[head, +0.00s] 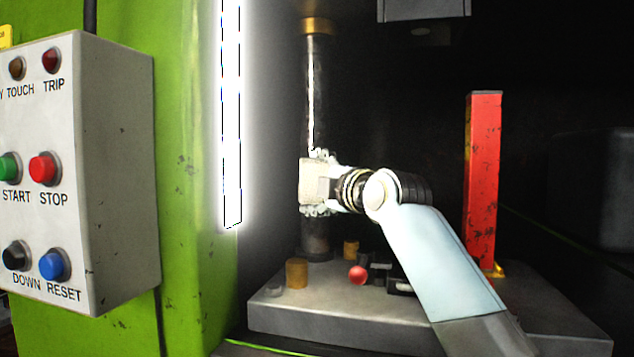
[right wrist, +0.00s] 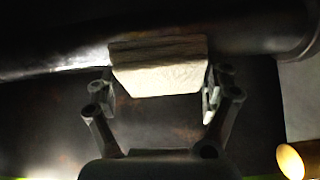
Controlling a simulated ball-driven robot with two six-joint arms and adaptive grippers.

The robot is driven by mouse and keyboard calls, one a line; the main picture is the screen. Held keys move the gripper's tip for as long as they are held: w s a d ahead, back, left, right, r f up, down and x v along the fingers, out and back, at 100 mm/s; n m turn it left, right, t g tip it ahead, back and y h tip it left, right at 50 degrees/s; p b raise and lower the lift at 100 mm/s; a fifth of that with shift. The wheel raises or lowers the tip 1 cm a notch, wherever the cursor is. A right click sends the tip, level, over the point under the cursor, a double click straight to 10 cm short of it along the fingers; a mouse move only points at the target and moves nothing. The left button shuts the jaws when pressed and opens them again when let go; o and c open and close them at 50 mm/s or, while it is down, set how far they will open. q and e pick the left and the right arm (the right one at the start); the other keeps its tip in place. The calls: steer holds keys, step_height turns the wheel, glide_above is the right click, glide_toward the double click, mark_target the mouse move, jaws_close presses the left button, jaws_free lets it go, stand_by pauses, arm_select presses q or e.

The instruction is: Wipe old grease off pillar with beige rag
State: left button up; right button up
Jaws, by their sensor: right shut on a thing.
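The pillar (head: 314,95) is a dark metal column with a brass collar at its top, standing at the back left of the press bed. My right gripper (head: 316,183) is shut on the beige rag (head: 312,181), which is against the pillar at lower-middle height. In the right wrist view the rag (right wrist: 160,66) sits between the two fingers of the gripper (right wrist: 160,85) and lies along the pillar (right wrist: 70,57), seen sideways there. The rag hides part of the pillar. Whether grease remains under it cannot be seen. My left gripper is not in view.
A grey control box (head: 100,170) on a green frame (head: 190,200) stands at left, beside a bright light strip (head: 232,110). The grey press bed (head: 290,318) carries brass cylinders (head: 297,273), a red ball (head: 358,275) and a red post (head: 484,180).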

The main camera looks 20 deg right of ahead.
steer(key=shift+f+b, duration=0.4)
steer(key=shift+f, duration=0.4)
steer(key=shift+r, duration=0.15)
steer(key=shift+r+p, duration=1.05)
steer(key=shift+r, duration=0.15)
steer(key=shift+f, duration=0.1)
steer(key=shift+f+b, duration=0.9)
steer(key=shift+f, duration=0.35)
steer(key=shift+r, duration=0.2)
